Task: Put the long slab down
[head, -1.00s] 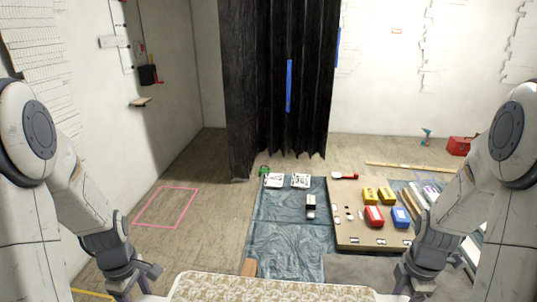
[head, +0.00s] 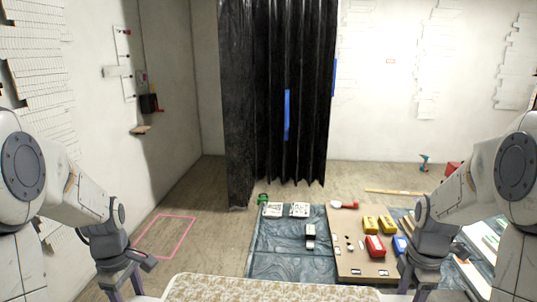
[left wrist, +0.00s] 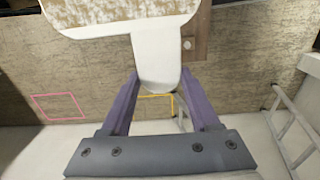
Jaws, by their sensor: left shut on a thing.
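The long slab (head: 265,288), with a speckled beige and brown top and white edges, lies across the bottom of the head view between my two grippers. In the left wrist view one end of the slab (left wrist: 120,12) shows at the top, with a white rounded tab (left wrist: 156,62) sticking out. My left gripper (left wrist: 160,85) is shut on this tab, with a purple finger on each side. My right gripper (head: 424,292) is at the slab's other end in the head view. Its fingertips are cut off or hidden, so its grip is unclear.
A pink outlined rectangle (head: 165,236) is on the floor at left. A yellow outline (left wrist: 155,104) shows below the tab. Ahead lies a dark sheet (head: 285,240), beside a board (head: 357,265) with coloured boxes. A black curtain (head: 270,110) hangs behind.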

